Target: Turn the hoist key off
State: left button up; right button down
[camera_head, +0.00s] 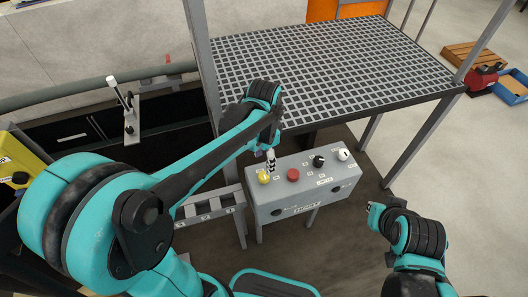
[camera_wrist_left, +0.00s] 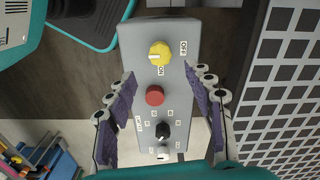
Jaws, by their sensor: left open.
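The grey control box (camera_head: 305,203) stands on legs in front of the grating platform. At its left end is a yellow knob (camera_head: 264,177), which looks like the hoist key. In the left wrist view the yellow knob (camera_wrist_left: 159,53) sits between OFF and ON labels, with a pale mark on its left side. I cannot tell its exact setting. My left gripper (camera_head: 271,158) is above the left end of the box. Its fingers (camera_wrist_left: 159,76) are spread wide over the panel with nothing between them. My right gripper (camera_head: 374,212) is right of the box, its jaws unclear.
The panel also has a red button (camera_head: 293,174), a black knob (camera_head: 318,161) and a white knob (camera_head: 343,155). The grating platform (camera_head: 330,65) rises behind the box. A lever (camera_head: 122,96) stands at the left. Open floor lies at the right.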

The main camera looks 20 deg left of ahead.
pick_arm(q)
jog(key=shift+r, duration=1.8)
jog(key=s+a+n+t, duration=0.4)
jog(key=s+n+t, duration=0.3)
jog(key=s+n, duration=0.2)
jog(key=shift+s+r, duration=0.35)
dwell(0.9)
